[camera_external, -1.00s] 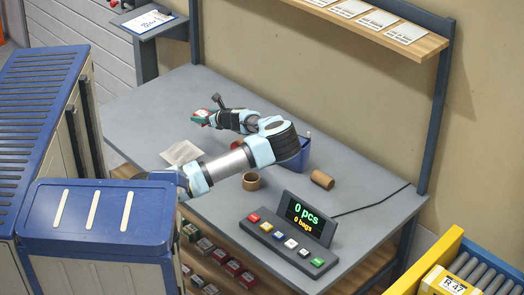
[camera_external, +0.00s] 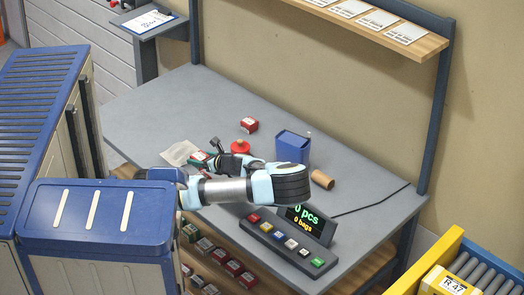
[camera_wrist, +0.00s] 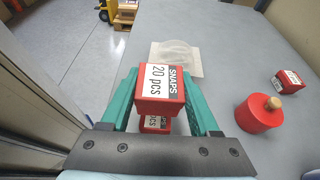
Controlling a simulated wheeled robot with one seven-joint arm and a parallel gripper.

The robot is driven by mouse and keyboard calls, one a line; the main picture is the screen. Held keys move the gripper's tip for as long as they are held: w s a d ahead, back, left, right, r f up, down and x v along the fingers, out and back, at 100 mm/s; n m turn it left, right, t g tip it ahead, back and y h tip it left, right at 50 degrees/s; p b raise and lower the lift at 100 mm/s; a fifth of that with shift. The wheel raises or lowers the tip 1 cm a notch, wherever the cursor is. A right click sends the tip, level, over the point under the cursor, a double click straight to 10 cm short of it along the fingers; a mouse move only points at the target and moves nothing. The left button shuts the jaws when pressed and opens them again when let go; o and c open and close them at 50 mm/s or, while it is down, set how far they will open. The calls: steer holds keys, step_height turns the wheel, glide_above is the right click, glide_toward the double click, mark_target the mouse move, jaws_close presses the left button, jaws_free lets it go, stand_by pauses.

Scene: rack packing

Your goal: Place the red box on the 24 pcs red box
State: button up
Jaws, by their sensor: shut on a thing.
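My gripper (camera_wrist: 160,88) has green fingers shut on a red box (camera_wrist: 160,102) labelled "SNAPS 20 pcs". In the external view the gripper (camera_external: 204,160) is over the table's left front part, by a pale sheet. A second red box (camera_wrist: 155,122) shows partly between the fingers below the held one in the wrist view; its label is mostly hidden, and I cannot tell whether the two touch. Another red box (camera_wrist: 288,80) lies apart on the table to the right, and shows in the external view (camera_external: 249,125). Its count cannot be read.
A red round object with a wooden knob (camera_wrist: 260,112) stands right of the gripper. The pale sheet (camera_wrist: 178,58) lies beyond it. A blue bin (camera_external: 291,147), a brown roll (camera_external: 322,179) and a button panel with display (camera_external: 285,244) are further right. The table's back left is clear.

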mark_target(201, 169)
steer(key=shift+f, duration=2.45)
steer(key=shift+f, duration=0.1)
steer(key=o, duration=1.4)
steer(key=shift+o, duration=0.2)
steer(key=b+v, duration=0.1)
steer(key=v, duration=1.1)
steer(key=shift+b, duration=0.35)
steer(key=shift+w, duration=0.1)
